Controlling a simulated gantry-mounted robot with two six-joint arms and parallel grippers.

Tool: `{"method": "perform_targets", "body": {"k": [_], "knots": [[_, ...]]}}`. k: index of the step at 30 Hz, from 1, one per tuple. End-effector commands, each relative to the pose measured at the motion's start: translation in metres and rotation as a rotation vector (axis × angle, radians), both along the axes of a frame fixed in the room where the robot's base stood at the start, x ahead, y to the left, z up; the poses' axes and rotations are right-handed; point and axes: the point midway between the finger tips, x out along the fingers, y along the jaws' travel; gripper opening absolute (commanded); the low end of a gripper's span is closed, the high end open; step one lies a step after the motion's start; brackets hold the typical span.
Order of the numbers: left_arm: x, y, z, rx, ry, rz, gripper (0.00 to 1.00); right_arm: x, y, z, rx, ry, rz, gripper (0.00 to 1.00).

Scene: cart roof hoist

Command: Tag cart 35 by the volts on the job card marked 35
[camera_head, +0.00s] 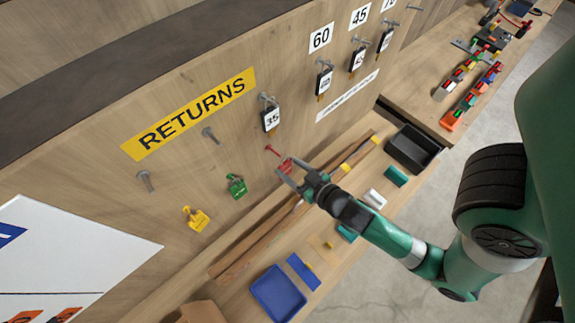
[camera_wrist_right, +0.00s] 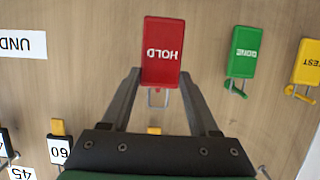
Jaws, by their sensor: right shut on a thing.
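My right gripper (camera_head: 289,172) is shut on the red HOLD tag (camera_head: 285,165) at the board. In the right wrist view the red tag (camera_wrist_right: 161,50) sits between the fingertips, its lettering upside down, with a wire loop (camera_wrist_right: 157,98) at its lower edge. I cannot tell whether it touches its peg. A green tag (camera_head: 237,186) and a yellow tag (camera_head: 196,219) hang to its left. A black holder marked 35 (camera_head: 271,119) hangs on a hook by the RETURNS sign (camera_head: 192,114). No volts are readable. My left gripper is not in view.
Black holders hang under number plates 60 (camera_head: 321,38) and 45 (camera_head: 360,15). Below the board, a shelf carries a blue tray (camera_head: 278,294), a black bin (camera_head: 413,149) and small coloured blocks. A bench with coloured parts (camera_head: 470,95) lies upper right.

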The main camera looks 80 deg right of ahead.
Motion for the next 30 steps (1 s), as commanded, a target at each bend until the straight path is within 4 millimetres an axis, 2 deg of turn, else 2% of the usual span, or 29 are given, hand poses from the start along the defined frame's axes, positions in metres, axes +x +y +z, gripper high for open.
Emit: {"method": "perform_targets", "body": {"k": [10, 21, 30], "knots": [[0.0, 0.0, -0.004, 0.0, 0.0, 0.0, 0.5, -0.004, 0.003, -0.002, -0.001, 0.0, 0.001, 0.0], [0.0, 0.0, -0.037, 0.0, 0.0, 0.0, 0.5, -0.038, 0.025, -0.005, 0.0, 0.001, 0.006, 0.0], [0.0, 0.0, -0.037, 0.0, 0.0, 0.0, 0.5, -0.043, 0.027, 0.001, 0.0, -0.001, -0.001, 0.0]]}}
